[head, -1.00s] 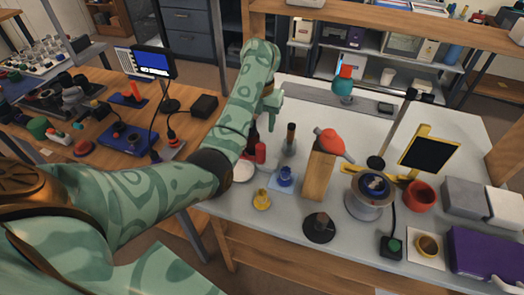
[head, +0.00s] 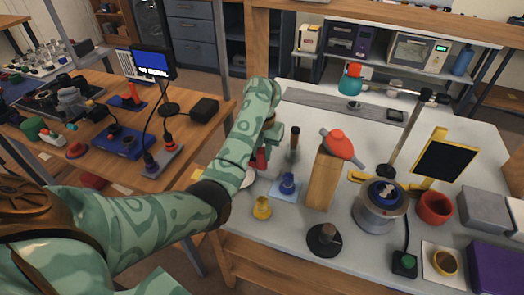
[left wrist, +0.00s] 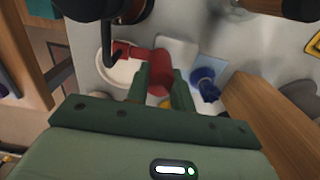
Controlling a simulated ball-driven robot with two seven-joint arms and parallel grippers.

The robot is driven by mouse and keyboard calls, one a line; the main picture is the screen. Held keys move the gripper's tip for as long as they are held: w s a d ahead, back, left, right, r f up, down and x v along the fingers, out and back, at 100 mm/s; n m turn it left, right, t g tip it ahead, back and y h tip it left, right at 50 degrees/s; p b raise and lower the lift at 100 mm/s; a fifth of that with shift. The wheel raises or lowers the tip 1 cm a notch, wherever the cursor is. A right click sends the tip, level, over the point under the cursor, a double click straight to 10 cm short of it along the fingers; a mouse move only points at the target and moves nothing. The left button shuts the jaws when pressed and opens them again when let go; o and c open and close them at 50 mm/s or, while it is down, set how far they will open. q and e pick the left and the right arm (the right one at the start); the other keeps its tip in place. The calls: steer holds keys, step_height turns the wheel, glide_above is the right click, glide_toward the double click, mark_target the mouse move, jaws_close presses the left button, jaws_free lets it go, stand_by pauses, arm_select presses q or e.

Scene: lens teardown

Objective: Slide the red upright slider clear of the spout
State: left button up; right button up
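The red upright slider (head: 263,157) stands at the left part of the white table in the head view, partly hidden by my left arm. In the left wrist view, a red part (left wrist: 158,74) shows between my finger tips, with a red arm reaching left over a white round dish (left wrist: 122,70). A dark curved tube (left wrist: 106,45), perhaps the spout, hangs beside it. My left gripper (left wrist: 161,70) is open, with a finger on each side of the red part; I cannot tell whether they touch it. My right gripper is not in view.
A blue piece on a pale blue pad (head: 285,193), a yellow cone-like piece (head: 262,207) and a wooden block (head: 322,182) stand close by to the right and front. A dark upright post (head: 294,140) stands behind. A black round base (head: 323,240) is nearer the front edge.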

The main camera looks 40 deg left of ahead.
mark_target(274, 171)
arm_select(q)
steer(key=shift+w+d, duration=0.25)
steer(key=shift+d, duration=0.75)
steer(key=shift+w+d, duration=0.25)
steer(key=shift+d, duration=0.7)
jaws_close()
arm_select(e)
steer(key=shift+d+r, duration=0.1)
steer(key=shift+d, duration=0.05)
arm_select(q)
steer(key=o, duration=0.9)
jaws_free()
steer(key=shift+a, duration=0.1)
step_height(274, 171, up, 16)
steer(key=p, duration=0.9)
steer(key=shift+r+p, duration=0.15)
steer(key=shift+p, duration=0.2)
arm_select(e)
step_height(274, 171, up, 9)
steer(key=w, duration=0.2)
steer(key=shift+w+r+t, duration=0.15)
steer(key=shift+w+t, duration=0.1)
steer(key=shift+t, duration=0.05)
